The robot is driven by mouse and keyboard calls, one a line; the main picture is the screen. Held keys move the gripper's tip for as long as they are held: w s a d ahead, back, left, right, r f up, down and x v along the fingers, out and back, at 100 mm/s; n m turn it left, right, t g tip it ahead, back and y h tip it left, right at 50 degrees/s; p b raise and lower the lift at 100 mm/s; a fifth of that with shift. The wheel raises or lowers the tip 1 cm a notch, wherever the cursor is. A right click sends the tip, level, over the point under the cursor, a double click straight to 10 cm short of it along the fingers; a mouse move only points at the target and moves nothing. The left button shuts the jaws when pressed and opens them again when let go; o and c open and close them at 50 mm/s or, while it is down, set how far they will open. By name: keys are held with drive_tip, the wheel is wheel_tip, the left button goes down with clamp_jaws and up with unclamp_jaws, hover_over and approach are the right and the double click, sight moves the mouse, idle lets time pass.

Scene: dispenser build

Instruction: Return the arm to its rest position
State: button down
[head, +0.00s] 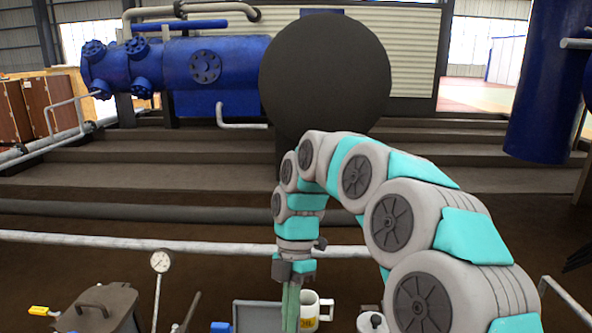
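My arm, white and teal, rises from the lower right of the head view, arches over the middle and bends down. My gripper (291,310) hangs from it at the bottom centre, pointing down, with greenish fingers that run to the picture's lower edge. The fingertips are not clearly visible, so I cannot tell whether they are apart or hold anything. A white mug (309,308) with a yellow mark stands just right of the fingers, partly hidden by them; I cannot tell whether they touch.
A grey tray (240,314) lies left of my gripper, with a blue object (221,327) beside it. Further left are a pressure gauge (160,262) and a dark lidded container (102,309). A pale rail (120,241) crosses behind. A large dark round shape (325,70) stands behind my arm.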

drive_tip(key=s+d+f+m+t, duration=0.1)
drive_tip(key=s+d+m, duration=0.7)
drive_tip(key=s+m, duration=0.4)
drive_tip(key=s+d+f+m+t, duration=0.1)
drive_tip(key=s+d+f+m, duration=0.1)
drive_tip(key=s+d+m, duration=0.6)
drive_tip(key=s+m+p, duration=0.1)
drive_tip(key=s+m, duration=0.3)
drive_tip(key=m, duration=0.2)
drive_tip(key=shift+s+m+t+h, duration=0.3)
drive_tip(key=shift+s+t+h, duration=0.05)
drive_tip(key=shift+t+h, duration=0.05)
drive_tip(key=shift+d, duration=0.1)
